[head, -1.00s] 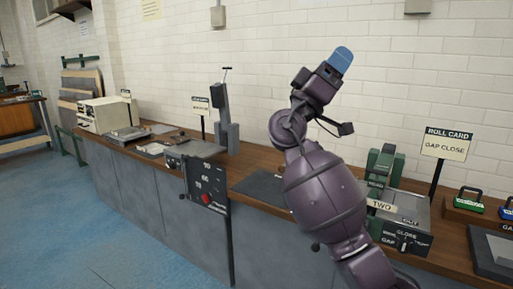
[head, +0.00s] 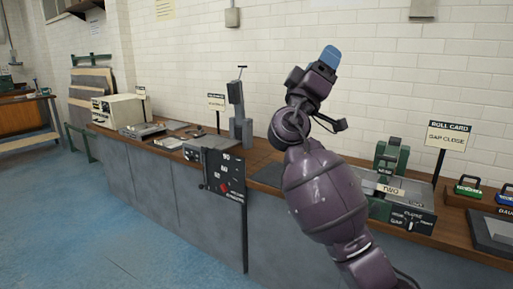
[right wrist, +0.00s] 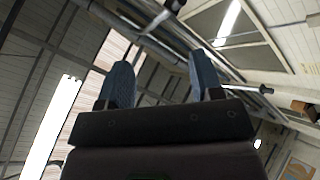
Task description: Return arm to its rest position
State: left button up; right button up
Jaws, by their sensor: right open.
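My right arm comes up from the bottom of the head view, bent upward in front of the bench and wall. Its right gripper (head: 330,57) is raised high against the white brick wall, with blue fingertips. In the right wrist view the two blue fingers (right wrist: 161,82) stand apart with nothing between them, so the gripper is open and empty. My left gripper is not in view.
A wooden-topped bench (head: 262,175) runs along the wall, below the gripper. On it are a green machine (head: 391,155), a ROLL CARD sign (head: 448,137), a grey upright device (head: 238,115) and a beige box (head: 117,109). The blue floor (head: 60,215) at left is clear.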

notch_tip(320, 180, down, 14)
jog(key=w+a+n+t+y, duration=0.15)
jog(key=n+y, duration=0.55)
jog(key=y, duration=0.8)
jog(key=s+d+f+m+g+y, duration=0.15)
jog(key=s+f, duration=0.25)
jog(key=f, duration=0.7)
jog(key=s+d+f+g+y, duration=0.2)
jog(key=s+d+f+y, duration=0.15)
jog(key=f, duration=0.75)
jog(key=s+d+f+m+g+h, duration=0.1)
jog(key=s+d+f, duration=0.4)
jog(key=s+f, duration=0.9)
jog(key=s+d+f+m+g+h, duration=0.2)
jog(key=s+d+f+g, duration=0.3)
jog(key=s+f, duration=0.9)
jog(key=s+m+g, duration=0.1)
jog(key=s, duration=0.4)
jog(key=shift+d+f+m, duration=0.15)
jog(key=shift+f+m, duration=0.2)
